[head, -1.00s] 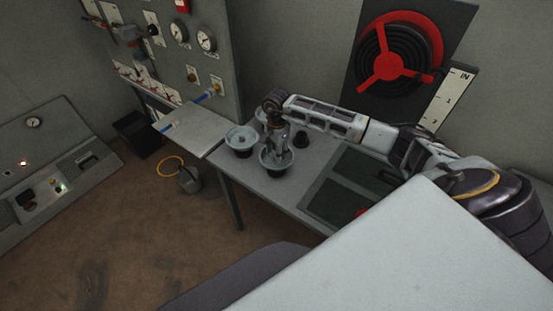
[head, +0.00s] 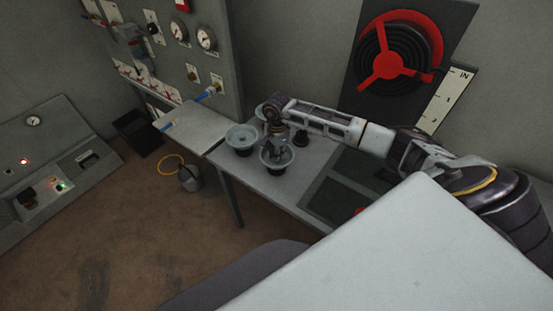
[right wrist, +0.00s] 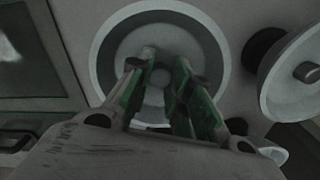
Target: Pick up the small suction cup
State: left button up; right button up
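Several grey suction cups stand on the table. One round cup (head: 277,161) is at the table's near edge, and another cup (head: 240,139) stands to its left. My right gripper (head: 277,147) points down over the near cup. In the right wrist view the fingers of my right gripper (right wrist: 164,62) are apart above a round cup (right wrist: 112,55) with a centre knob (right wrist: 160,77); contact is unclear. My left gripper is not in view.
The grey table (head: 228,165) carries dark green panels (head: 350,180) at right. In the right wrist view another cup (right wrist: 285,85) is close on the right. A red-spoked reel (head: 395,50) is on the wall. A gauge panel (head: 180,55) stands behind left.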

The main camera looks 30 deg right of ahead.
grip_shut()
jog(key=shift+r, duration=0.1)
notch_tip(320, 180, up, 10)
jog(key=b, duration=0.2)
dwell(0.4)
dwell(0.6)
jog(key=shift+r+p, duration=1.15)
jog(key=shift+r, duration=1.15)
jog(key=shift+w+r, duration=0.1)
jog(key=shift+r, duration=0.1)
